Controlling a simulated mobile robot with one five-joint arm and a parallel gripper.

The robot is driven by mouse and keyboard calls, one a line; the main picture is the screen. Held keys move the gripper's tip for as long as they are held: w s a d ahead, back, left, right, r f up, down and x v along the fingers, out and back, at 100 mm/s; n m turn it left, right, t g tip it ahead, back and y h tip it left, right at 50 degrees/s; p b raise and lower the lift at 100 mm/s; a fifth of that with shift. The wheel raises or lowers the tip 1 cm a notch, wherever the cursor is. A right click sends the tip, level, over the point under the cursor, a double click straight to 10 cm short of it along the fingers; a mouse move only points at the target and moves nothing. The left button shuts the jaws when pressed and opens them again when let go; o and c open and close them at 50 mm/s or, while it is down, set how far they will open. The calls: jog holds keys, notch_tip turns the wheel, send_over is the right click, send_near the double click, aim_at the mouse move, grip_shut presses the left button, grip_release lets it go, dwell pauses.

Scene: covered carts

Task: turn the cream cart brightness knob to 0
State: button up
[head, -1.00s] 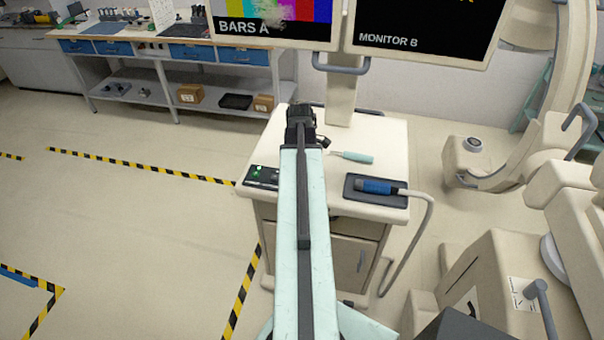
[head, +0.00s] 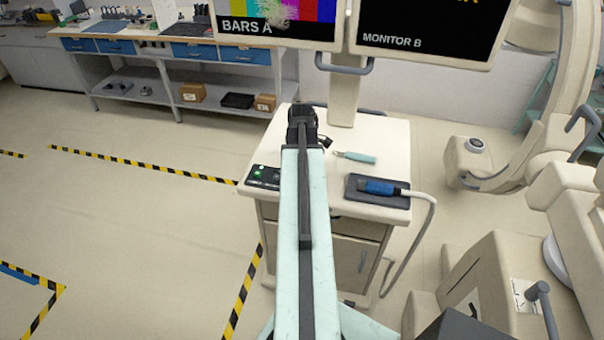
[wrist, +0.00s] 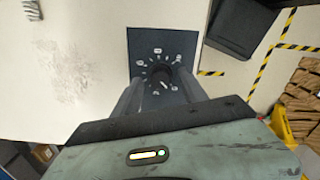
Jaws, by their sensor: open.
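The cream cart (head: 385,135) stands ahead of me in the head view, with my arm reaching over its top. In the wrist view a dark square panel (wrist: 140,45) carries a round black knob (wrist: 160,75) ringed by small pale labels. A pale mark shows on the knob, but the labels are too small to read. My gripper (wrist: 161,82) is open, with one finger on each side of the knob. I cannot tell whether the fingers touch it. In the head view the fingers and the knob are hidden behind my arm's end.
A teal-handled tool (head: 358,157) and a blue-handled probe (head: 378,187) on a dark pad lie on the cart top. Two monitors (head: 424,42) stand above.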

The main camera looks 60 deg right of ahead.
notch_tip(320, 180, up, 8)
jog(key=p, duration=0.8)
jog(key=shift+f, duration=0.1)
jog(key=w+a+f+b, duration=0.1)
jog(key=w+a, duration=0.1)
jog(key=w, duration=0.1)
jog(key=w+a+n+b, duration=0.1)
jog(key=w+a, duration=0.2)
jog(key=w+a+f+n+b, duration=0.1)
jog(key=w+a, duration=0.1)
jog(key=w, duration=0.1)
jog(key=shift+a+f, duration=0.2)
jog(key=shift+f, duration=0.1)
jog(key=w+a+f+n+b, duration=0.3)
jog(key=w+a, duration=0.6)
jog(key=a, duration=0.4)
jog(key=w+a+f+m+b, duration=0.1)
jog(key=a+m, duration=0.5)
jog(key=a, duration=0.8)
jog(key=w+a+f+m+b, duration=0.2)
jog(key=a+m, duration=0.3)
jog(key=a, duration=0.9)
jog(key=shift+w+a+f+m+b, duration=0.15)
jog(key=shift+a+f+m+b, duration=0.1)
jog(key=shift+f+m+b, duration=0.15)
